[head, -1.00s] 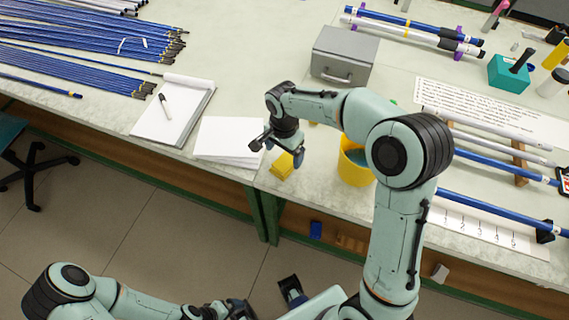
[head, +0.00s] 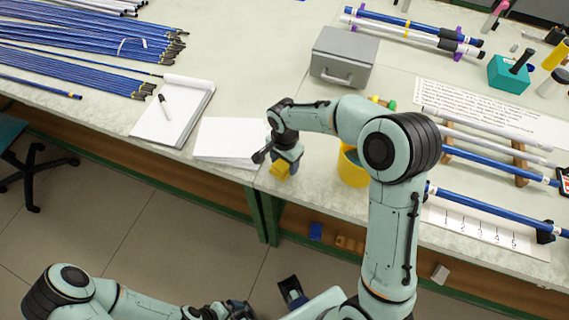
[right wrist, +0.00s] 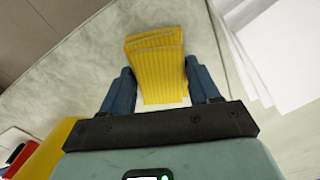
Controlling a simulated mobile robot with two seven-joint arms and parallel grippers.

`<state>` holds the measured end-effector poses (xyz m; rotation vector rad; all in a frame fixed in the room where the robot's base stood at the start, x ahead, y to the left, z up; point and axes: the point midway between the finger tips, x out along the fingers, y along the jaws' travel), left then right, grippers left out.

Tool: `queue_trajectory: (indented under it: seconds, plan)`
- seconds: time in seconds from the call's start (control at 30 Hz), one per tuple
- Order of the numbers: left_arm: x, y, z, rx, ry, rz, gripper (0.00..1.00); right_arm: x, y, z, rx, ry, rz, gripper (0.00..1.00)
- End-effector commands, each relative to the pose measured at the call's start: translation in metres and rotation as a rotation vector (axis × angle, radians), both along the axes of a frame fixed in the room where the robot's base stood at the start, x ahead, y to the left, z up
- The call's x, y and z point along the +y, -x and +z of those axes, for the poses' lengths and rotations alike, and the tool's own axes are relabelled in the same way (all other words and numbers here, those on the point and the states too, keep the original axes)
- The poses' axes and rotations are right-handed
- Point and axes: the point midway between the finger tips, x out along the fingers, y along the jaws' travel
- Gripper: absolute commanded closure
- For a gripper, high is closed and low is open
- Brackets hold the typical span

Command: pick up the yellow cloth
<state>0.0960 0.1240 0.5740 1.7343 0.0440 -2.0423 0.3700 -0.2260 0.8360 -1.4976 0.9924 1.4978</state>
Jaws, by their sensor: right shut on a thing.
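The yellow cloth (head: 281,170) is a small folded, ribbed piece near the front edge of the workbench. My right gripper (head: 285,162) is shut on it, pointing down. In the right wrist view, the cloth (right wrist: 155,70) sits between the two blue-grey fingers of the right gripper (right wrist: 160,82) and sticks out past their tips. Whether the cloth still touches the bench cannot be told. My left gripper (head: 238,309) is at the bottom edge, away from the bench and partly cut off; its jaws are not clear.
White paper (head: 228,140) lies just left of the cloth, with a notepad and pen (head: 172,112) beyond. A yellow bin (head: 352,168) stands close on the right, partly behind my arm. A grey metal box (head: 344,58) is behind. Rods on supports (head: 490,180) lie at right.

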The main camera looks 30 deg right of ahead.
Motion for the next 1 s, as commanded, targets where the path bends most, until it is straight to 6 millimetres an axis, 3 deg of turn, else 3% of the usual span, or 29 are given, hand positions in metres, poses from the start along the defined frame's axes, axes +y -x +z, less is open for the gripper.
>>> queue_trajectory:
  seconds: [0.17,0.37,0.57,0.8,1.0]
  plan:
    - [0.000,0.000,0.000,0.000,0.000,0.000,0.02,0.000,0.000,0.002,-0.001,0.001,0.000,0.69]
    - [0.000,-0.001,0.002,-0.001,0.000,0.000,0.02,0.000,-0.001,0.019,-0.004,0.001,0.001,0.69]
    - [0.000,-0.002,0.006,-0.002,0.000,0.000,0.02,0.000,-0.001,0.063,-0.007,-0.001,0.000,0.69]
    - [0.000,-0.007,0.016,-0.008,0.000,0.000,0.02,0.000,-0.002,0.134,-0.007,-0.001,0.000,0.69]
    - [0.000,-0.010,0.023,-0.011,0.001,0.000,0.02,0.000,-0.001,0.177,-0.005,-0.001,0.000,0.69]
